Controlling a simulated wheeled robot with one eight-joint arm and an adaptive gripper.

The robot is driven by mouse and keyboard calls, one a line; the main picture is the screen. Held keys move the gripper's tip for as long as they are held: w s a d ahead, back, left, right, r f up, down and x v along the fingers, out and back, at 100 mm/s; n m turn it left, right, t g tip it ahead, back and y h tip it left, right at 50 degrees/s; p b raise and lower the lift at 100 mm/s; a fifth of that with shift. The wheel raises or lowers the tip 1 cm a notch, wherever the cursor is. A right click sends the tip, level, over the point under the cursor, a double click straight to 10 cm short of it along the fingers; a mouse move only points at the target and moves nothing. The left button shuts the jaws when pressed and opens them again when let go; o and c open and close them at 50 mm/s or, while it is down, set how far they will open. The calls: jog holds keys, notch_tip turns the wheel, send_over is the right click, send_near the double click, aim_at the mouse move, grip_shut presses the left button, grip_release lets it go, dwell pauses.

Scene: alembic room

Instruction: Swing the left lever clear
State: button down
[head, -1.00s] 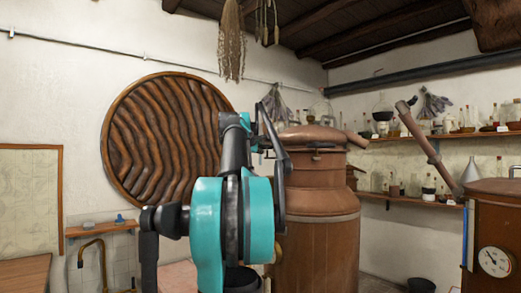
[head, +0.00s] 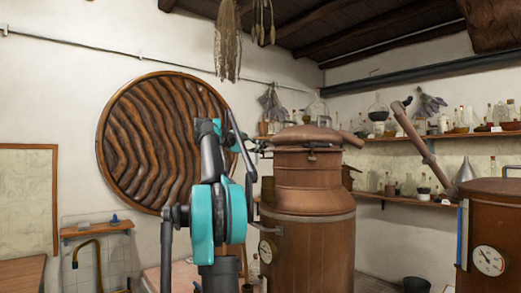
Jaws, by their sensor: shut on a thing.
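The copper still (head: 310,235) stands at the centre, with its domed lid (head: 305,134) on top. Dark clamp-like fittings show at the lid's rim; one lies across the front (head: 318,146). The left lever is at the left side of the rim, small and partly merged with my arm's end in this view. My gripper (head: 259,146) is at that left side, at rim height, shut on what appears to be the left lever. Its fingertips are too small to make out clearly. My teal and dark arm rises left of the still.
A pressure gauge (head: 267,251) sits on the still's lower left. A second copper vessel (head: 497,240) with a gauge stands at right. Shelves with bottles (head: 405,198) line the back wall. A round carved wooden panel (head: 150,140) hangs behind my arm. Dried herbs hang above.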

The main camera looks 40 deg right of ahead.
jog(key=shift+g, duration=0.3)
jog(key=c, duration=1.5)
grip_release()
jog(key=shift+c, duration=0.2)
jog(key=a+r, duration=0.2)
jog(key=a, duration=0.9)
jog(key=shift+w+a, duration=0.3)
jog(key=shift+w, duration=0.05)
